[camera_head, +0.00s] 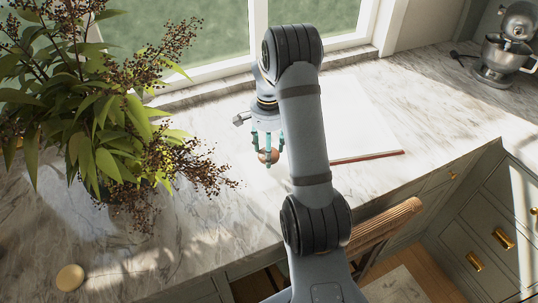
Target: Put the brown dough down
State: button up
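The brown dough (263,156) is a small round lump between the teal fingers of my gripper (268,150). The fingers point down and are closed around it, and they hide part of it. The dough is over or close to a pale sheet (350,115) on the marble counter. I cannot tell whether it touches the surface.
A thin brown stick (367,157) lies right of my arm. A leafy plant (95,120) fills the left. A round tan lump (70,278) sits at the lower left. A stand mixer (505,45) is at the back right. The pale sheet has free room.

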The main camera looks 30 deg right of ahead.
notch_tip(320, 180, down, 3)
jog(key=shift+d+f+p, duration=0.1)
jog(key=shift+f+p, duration=0.05)
jog(key=shift+p, duration=0.2)
jog(key=shift+f, duration=0.1)
jog(key=o, duration=0.6)
jog(key=shift+o, duration=0.5)
jog(key=shift+r, duration=0.7)
notch_tip(320, 180, up, 11)
jog(key=b, duration=0.1)
